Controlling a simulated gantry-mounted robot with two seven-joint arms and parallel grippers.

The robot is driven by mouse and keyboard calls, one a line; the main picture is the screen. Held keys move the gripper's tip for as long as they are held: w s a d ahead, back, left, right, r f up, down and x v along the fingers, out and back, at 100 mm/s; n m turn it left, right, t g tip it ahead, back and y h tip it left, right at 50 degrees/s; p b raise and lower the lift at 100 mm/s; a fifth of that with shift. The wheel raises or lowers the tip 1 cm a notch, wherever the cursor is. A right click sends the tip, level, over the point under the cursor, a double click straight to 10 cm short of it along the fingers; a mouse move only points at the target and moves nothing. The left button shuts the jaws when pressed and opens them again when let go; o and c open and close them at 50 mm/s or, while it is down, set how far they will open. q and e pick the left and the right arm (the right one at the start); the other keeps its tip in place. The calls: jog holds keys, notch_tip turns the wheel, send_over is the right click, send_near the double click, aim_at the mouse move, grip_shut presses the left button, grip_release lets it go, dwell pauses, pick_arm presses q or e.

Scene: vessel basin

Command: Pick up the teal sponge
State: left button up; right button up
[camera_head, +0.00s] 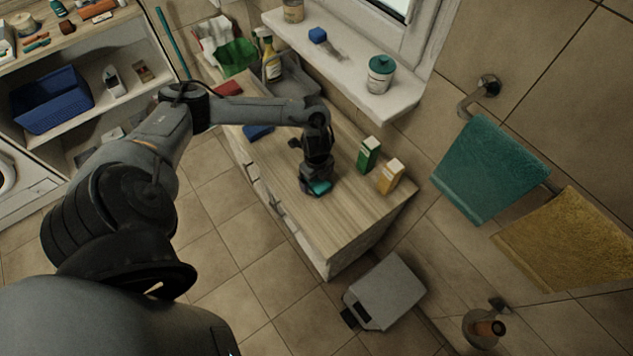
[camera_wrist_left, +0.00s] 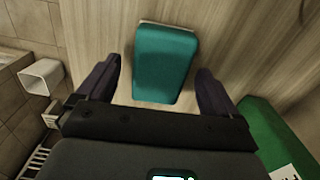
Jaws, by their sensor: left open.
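The teal sponge (camera_head: 320,187) lies on the wooden counter top (camera_head: 345,215), partly hidden by my left gripper in the head view. In the left wrist view the teal sponge (camera_wrist_left: 165,65) shows between the two open fingers, with bare counter visible on both sides of it. My left gripper (camera_head: 317,183) points down over the sponge; in the left wrist view its fingers (camera_wrist_left: 158,88) stand apart, one on each side, not closed on it. My right gripper is not in view.
A green box (camera_head: 369,154) and a yellow box (camera_head: 390,176) stand right of my left gripper. A blue item (camera_head: 257,131) and a red item (camera_head: 229,88) lie farther left on the counter. A windowsill (camera_head: 345,75) runs behind. The counter's front right is clear.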

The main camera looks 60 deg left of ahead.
aim_at(317, 180)
pick_arm(q)
jog(key=shift+f, duration=0.1)
jog(key=shift+c, duration=0.2)
jog(key=c, duration=1.1)
jog(key=shift+r, duration=0.8)
notch_tip(317, 180, up, 3)
jog(key=shift+f, duration=0.15)
jog(key=w+d+r+p, duration=0.1)
jog(key=w+d+r, duration=0.1)
jog(key=d, duration=0.1)
jog(key=w+d+r+p, duration=0.1)
jog(key=w+d+r, duration=0.1)
jog(key=d, duration=0.1)
jog(key=w+d+r+p, duration=0.1)
jog(key=w+d+r, duration=0.1)
jog(key=w+d, duration=0.1)
jog(key=shift+d+r+p, duration=0.25)
jog(key=shift+r+p, duration=0.15)
